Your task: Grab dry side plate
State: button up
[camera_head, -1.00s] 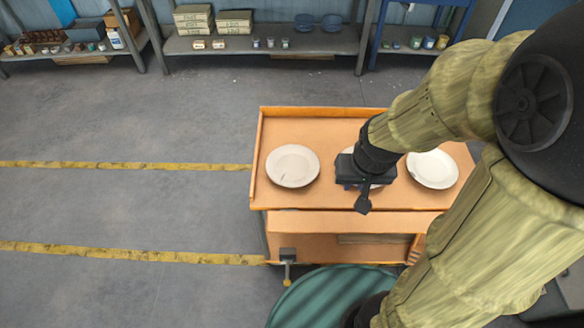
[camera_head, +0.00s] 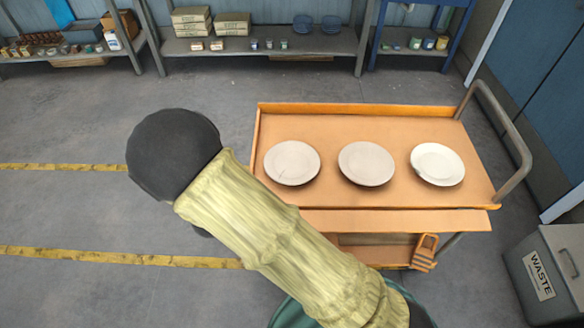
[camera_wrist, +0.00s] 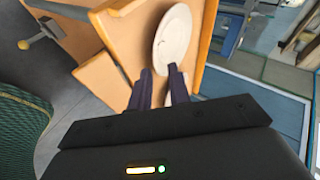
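Three round plates lie flat in a row on the orange cart (camera_head: 330,120). The left plate (camera_head: 292,163) is off-white with a small dark mark, the middle plate (camera_head: 366,164) is similar, and the right plate (camera_head: 437,165) looks whiter and brighter. My gripper is hidden in the head view. In the wrist view my gripper (camera_wrist: 161,72) shows two dark fingers apart with no plate clearly between them. One plate (camera_wrist: 173,38) lies just beyond the fingertips there; I cannot tell which of the three it is.
The cart has a raised back rim and a metal handle (camera_head: 508,140) at the right. A grey waste bin (camera_head: 550,270) stands to the right. Shelves (camera_head: 265,45) with boxes and cans line the far wall. Floor left of the cart is clear.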

jog(key=s+m+h, duration=0.1)
jog(key=s+f+m+t+h, duration=0.1)
jog(key=s, duration=0.1)
jog(key=s+a+f+m, duration=0.1)
jog(key=s, duration=0.1)
jog(key=shift+f+m+h+b, duration=0.2)
jog(key=shift+m+h+b, duration=0.1)
jog(key=shift+h, duration=0.1)
jog(key=shift+w, duration=0.1)
jog(key=p, duration=0.2)
send_over(285, 192)
jog(key=s+a, duration=0.3)
jog(key=s, duration=0.1)
jog(key=f, duration=0.4)
jog(key=shift+w+f, duration=0.2)
jog(key=shift+f, duration=0.2)
jog(key=shift+d, duration=0.1)
jog(key=shift+p+x, duration=0.5)
jog(key=shift+x, duration=2.1)
jog(key=shift+s+d, duration=0.1)
jog(key=shift+s, duration=0.05)
